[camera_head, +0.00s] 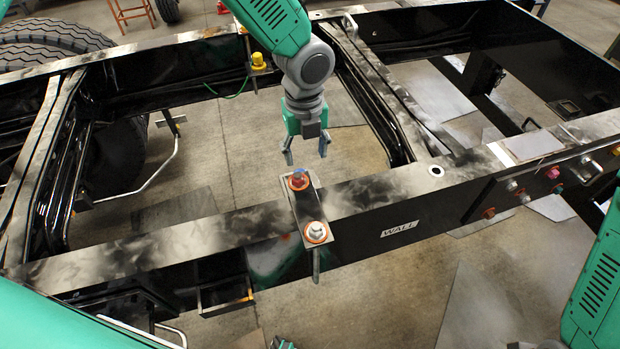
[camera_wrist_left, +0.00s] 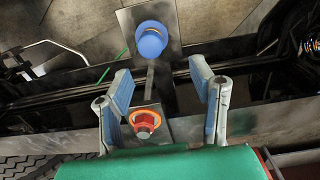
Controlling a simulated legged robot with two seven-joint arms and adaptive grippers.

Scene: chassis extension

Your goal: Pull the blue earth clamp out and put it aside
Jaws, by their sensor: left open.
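My left gripper (camera_head: 306,147) hangs fingers-down over the gap behind the near rail, open and empty. A small mounting plate (camera_head: 306,205) lies across that rail. A blue-topped piece in an orange ring (camera_head: 299,180) sits on its far end, below the fingers. A pale bolt in an orange ring (camera_head: 316,232) sits at its near end. In the left wrist view, a round blue cap (camera_wrist_left: 151,41) stands on a plate beyond the open fingers (camera_wrist_left: 166,100), and a red nut in an orange ring (camera_wrist_left: 145,122) shows between them. I cannot tell which piece matches across views.
The black chassis rail (camera_head: 400,190) runs across the front. A yellow cap with a green wire (camera_head: 257,60) is on the far rail. Coloured buttons (camera_head: 552,172) and a handle (camera_head: 585,168) are at right. Open floor (camera_head: 225,140) shows between the rails.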

